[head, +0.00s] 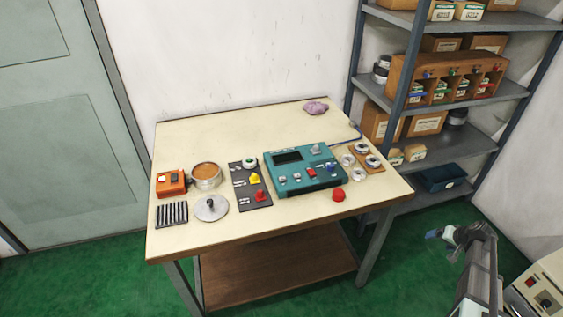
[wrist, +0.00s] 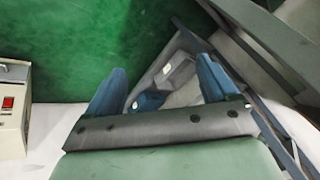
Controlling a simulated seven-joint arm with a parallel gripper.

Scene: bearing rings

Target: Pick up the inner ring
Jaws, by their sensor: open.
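Several small silvery rings lie at the right end of the table, on and beside a small brown board (head: 379,168). One ring (head: 347,159) and another ring (head: 358,173) lie on the tabletop left of the board; one ring (head: 362,149) and another ring (head: 373,161) are on the board. I cannot tell which is the inner ring at this size. My gripper (head: 440,234) is off the table to the lower right, well apart from the rings. In the wrist view its two blue fingers (wrist: 161,66) are spread, with nothing held between them. No ring shows there.
A teal instrument (head: 305,168) stands left of the rings, with a red dome (head: 338,195) in front. A shelf rack (head: 470,138) with boxes stands close behind the table's right side. A beige box with a red switch (head: 537,292) is at lower right.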

